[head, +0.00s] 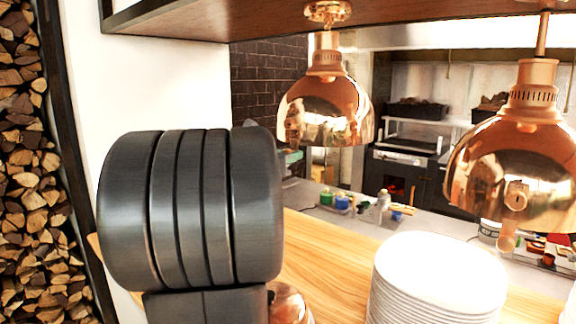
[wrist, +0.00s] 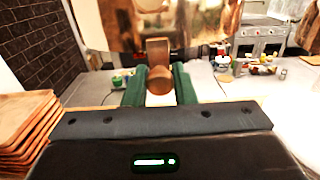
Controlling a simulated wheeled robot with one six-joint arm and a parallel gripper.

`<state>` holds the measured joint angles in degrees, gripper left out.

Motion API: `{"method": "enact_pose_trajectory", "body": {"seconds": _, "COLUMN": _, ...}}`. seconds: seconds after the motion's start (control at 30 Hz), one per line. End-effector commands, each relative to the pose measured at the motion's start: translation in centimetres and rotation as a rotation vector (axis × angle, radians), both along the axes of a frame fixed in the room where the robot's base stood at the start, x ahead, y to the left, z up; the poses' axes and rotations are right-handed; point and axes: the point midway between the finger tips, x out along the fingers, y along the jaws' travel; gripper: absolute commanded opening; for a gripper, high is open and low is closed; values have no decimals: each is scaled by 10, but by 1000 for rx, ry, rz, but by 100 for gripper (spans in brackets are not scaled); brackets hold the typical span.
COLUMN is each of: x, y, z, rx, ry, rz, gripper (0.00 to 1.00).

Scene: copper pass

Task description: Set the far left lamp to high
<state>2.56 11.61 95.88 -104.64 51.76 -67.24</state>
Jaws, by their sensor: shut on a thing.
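In the head view, a copper lamp (head: 325,108) hangs from the shelf at the left, behind my arm. A second copper lamp (head: 520,165) hangs at the right, nearer. In the wrist view, a copper lamp shade (wrist: 190,25) fills the top, with a copper bracket and round knob (wrist: 159,86) below it. My gripper (wrist: 160,88) has its green fingers on either side of this knob and is shut on it. In the head view my arm hides the gripper and the held knob. I cannot read the lamp's setting.
A stack of white plates (head: 435,280) stands on the wooden counter (head: 325,265) at the right. A stack of wooden trays (wrist: 25,130) is at the left in the wrist view. The overhead shelf (head: 230,18) runs above. Firewood (head: 25,180) lines the left wall.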

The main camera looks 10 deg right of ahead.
Motion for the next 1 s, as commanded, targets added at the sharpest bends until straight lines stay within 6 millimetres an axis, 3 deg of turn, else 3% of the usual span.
{"method": "enact_pose_trajectory", "body": {"seconds": 0.1, "x": 0, "y": 0, "z": 10, "rx": 1, "ry": 1, "rz": 0, "gripper": 0}}
{"method": "enact_pose_trajectory", "body": {"seconds": 0.5, "x": 0, "y": 0, "z": 15, "rx": -2, "ry": -4, "rz": 0, "gripper": 0}}
{"method": "enact_pose_trajectory", "body": {"seconds": 0.53, "x": 0, "y": 0, "z": 15, "rx": -3, "ry": -5, "rz": 0, "gripper": 28}}
{"method": "enact_pose_trajectory", "body": {"seconds": 0.6, "x": 0, "y": 0, "z": 15, "rx": -3, "ry": -3, "rz": 0, "gripper": 42}}
{"method": "enact_pose_trajectory", "body": {"seconds": 1.0, "x": -3, "y": 6, "z": 11, "rx": 1, "ry": 1, "rz": 1, "gripper": 43}}
